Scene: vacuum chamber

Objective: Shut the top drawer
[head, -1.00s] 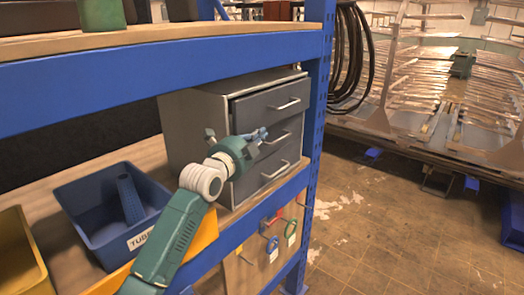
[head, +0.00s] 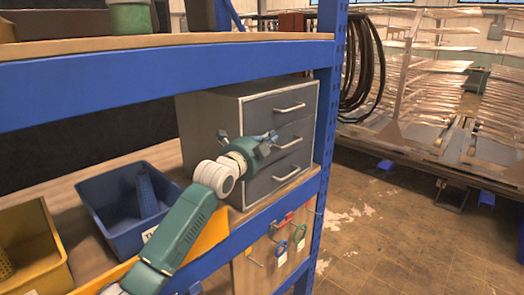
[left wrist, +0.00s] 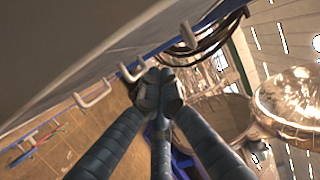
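The grey drawer cabinet (head: 210,130) stands on the blue-framed shelf in the head view, with three dark drawers. The top drawer (head: 265,113) looks flush, or nearly so, with the cabinet front; its bar handle (head: 290,108) is bare. My left gripper (head: 268,140) is in front of the middle drawer, below the top handle, and hides part of that drawer. In the left wrist view its long fingers come together at the tips (left wrist: 158,88), with nothing seen between them. Drawer handles (left wrist: 130,72) show beside the fingertips. Contact with the cabinet cannot be told. My right gripper is out of view.
A blue bin (head: 112,205) and a yellow bin (head: 30,240) stand left of the cabinet. A blue upright post (head: 328,120) rises just right of it, with black cables (head: 362,70) beyond. The floor (head: 390,230) at right is open.

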